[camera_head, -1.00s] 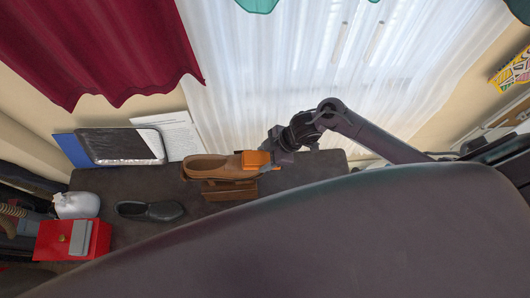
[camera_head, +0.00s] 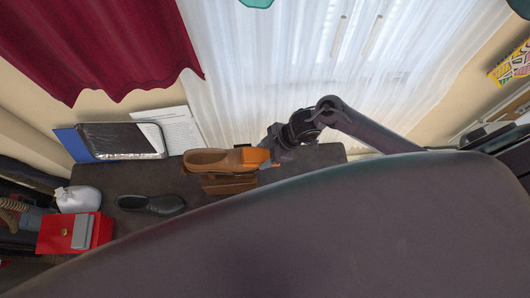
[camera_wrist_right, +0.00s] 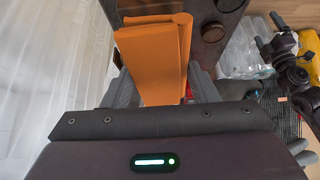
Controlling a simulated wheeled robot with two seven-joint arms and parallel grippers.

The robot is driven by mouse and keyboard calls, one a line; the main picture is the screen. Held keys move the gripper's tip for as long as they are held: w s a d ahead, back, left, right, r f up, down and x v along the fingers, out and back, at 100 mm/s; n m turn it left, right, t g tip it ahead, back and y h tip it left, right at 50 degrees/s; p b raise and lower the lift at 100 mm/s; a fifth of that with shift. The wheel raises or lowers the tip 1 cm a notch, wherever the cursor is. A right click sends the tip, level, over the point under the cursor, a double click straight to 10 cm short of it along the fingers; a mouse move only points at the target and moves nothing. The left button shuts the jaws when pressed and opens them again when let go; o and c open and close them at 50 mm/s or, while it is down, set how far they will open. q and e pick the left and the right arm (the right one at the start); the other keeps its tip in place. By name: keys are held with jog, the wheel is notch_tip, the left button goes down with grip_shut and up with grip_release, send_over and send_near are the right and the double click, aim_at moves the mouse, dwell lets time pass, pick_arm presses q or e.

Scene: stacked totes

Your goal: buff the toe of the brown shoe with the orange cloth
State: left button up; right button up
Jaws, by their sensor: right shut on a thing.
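The brown shoe (camera_head: 210,160) rests on a brown wooden stand (camera_head: 228,185) on the dark table in the head view, its toe pointing right. My right gripper (camera_head: 273,152) is at the toe end, shut on the folded orange cloth (camera_head: 256,157). The cloth is at the toe and appears to touch it, though exact contact is hard to tell. The cloth (camera_wrist_right: 158,55) also fills the space between the fingers in the right wrist view, where the shoe cannot be made out.
A dark shoe (camera_head: 150,203), a red box (camera_head: 76,233) and a white bag (camera_head: 78,199) are at the left. A white curtain (camera_head: 290,70) hangs behind my right arm.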

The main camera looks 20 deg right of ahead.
jog(key=shift+w+d, duration=0.15)
jog(key=shift+w, duration=0.4)
jog(key=shift+w+d, duration=0.2)
jog(key=shift+w, duration=0.45)
jog(key=shift+s, duration=0.1)
jog(key=shift+s+a+r+p, duration=0.1)
jog(key=shift+s+a+p, duration=0.1)
jog(key=shift+s+p, duration=0.3)
jog(key=shift+s, duration=0.1)
jog(key=shift+s, duration=0.15)
jog(key=shift+s+a, duration=0.2)
jog(key=shift+s, duration=0.35)
